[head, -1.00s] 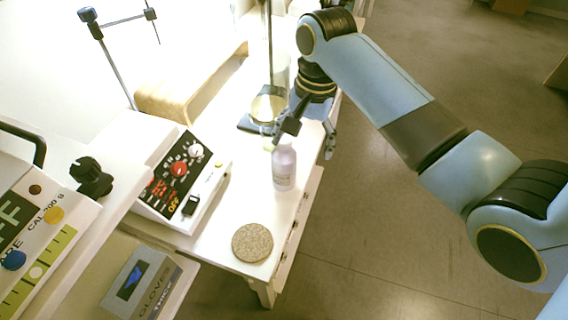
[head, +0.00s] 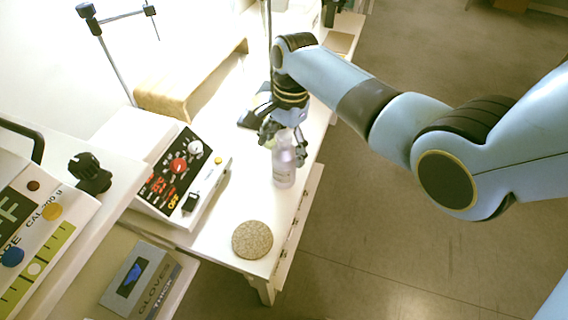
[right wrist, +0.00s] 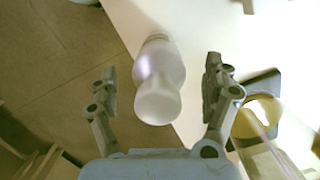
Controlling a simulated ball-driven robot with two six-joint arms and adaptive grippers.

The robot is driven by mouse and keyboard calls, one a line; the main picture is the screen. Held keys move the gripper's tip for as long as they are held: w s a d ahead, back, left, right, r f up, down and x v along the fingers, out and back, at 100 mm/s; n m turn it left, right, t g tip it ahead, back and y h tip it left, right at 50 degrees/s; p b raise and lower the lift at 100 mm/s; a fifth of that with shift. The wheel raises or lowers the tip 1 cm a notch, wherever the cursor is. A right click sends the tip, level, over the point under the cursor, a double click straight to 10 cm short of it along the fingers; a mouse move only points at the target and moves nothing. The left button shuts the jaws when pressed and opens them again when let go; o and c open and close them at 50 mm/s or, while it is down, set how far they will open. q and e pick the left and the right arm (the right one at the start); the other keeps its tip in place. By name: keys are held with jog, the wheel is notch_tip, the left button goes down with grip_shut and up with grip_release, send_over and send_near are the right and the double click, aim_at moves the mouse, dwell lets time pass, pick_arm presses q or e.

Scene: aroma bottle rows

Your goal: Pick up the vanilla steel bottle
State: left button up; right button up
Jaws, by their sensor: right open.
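A pale, whitish bottle (head: 284,174) stands upright on the white table (head: 215,243), near its right edge. A label shows on it, but I cannot read it. My right gripper (head: 284,140) is at the upper part of the bottle in the head view. In the right wrist view the bottle (right wrist: 158,75) lies between the two spread fingers of the right gripper (right wrist: 160,95), with a gap on each side. The right gripper is open. My left gripper is not in view.
A round cork mat (head: 252,240) lies on the table in front of the bottle. A control box with knobs (head: 183,170) stands to the left. A stand with a ring (right wrist: 262,115) is close beside the right finger in the right wrist view. Floor lies beyond the table's right edge.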

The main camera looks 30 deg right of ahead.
jog(key=shift+a+f, duration=0.2)
jog(key=shift+f, duration=1.15)
jog(key=c, duration=1.4)
jog(key=shift+r, duration=0.1)
